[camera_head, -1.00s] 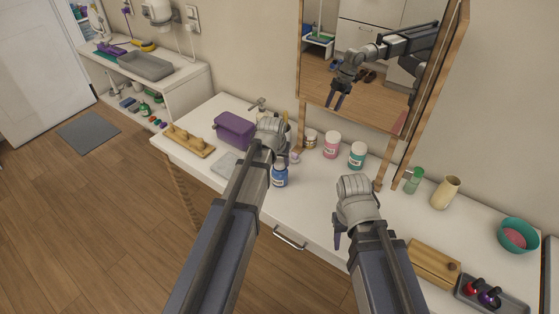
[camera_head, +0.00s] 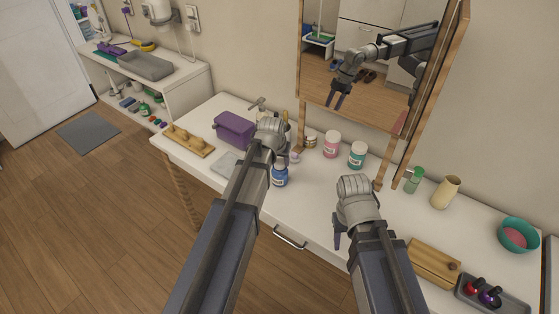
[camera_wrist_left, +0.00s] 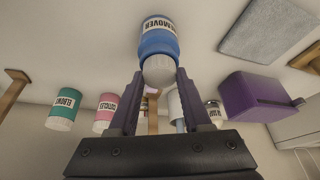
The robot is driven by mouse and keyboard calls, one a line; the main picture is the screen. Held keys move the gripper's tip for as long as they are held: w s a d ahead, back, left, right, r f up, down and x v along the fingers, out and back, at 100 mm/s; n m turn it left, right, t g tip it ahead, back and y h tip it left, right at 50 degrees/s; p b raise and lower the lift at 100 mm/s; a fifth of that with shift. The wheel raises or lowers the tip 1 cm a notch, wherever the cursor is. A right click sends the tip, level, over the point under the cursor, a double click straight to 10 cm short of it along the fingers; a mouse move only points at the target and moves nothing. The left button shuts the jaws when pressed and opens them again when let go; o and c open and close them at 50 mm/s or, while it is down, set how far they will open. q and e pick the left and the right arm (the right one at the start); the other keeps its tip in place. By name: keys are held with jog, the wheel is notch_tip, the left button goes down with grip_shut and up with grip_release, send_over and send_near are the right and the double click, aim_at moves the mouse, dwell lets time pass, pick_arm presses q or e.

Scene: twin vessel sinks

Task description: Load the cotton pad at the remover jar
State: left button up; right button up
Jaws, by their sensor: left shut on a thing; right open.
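The blue remover jar (camera_head: 280,177) stands upright on the white counter (camera_head: 320,215), just in front of my left gripper (camera_head: 276,150). In the left wrist view the jar (camera_wrist_left: 158,41) hangs upside down at the top, label readable. There my left gripper (camera_wrist_left: 161,76) is shut on a round white thing, which I take for the cotton pad (camera_wrist_left: 159,71). It is right at the jar's top; I cannot tell pad from cap or whether they touch. My right gripper (camera_head: 338,240) is open and empty over the counter's front.
A purple box (camera_head: 234,129), a wooden peg rack (camera_head: 188,140) and a grey mat (camera_head: 228,164) are at left. Pink (camera_head: 332,145) and teal (camera_head: 357,156) jars stand by the mirror. A wooden box (camera_head: 433,262) and dark tray (camera_head: 492,296) are at right.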

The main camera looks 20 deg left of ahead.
dwell(0.3)
pick_arm(q)
notch_tip(320, 180, up, 7)
jog(key=p, duration=0.7)
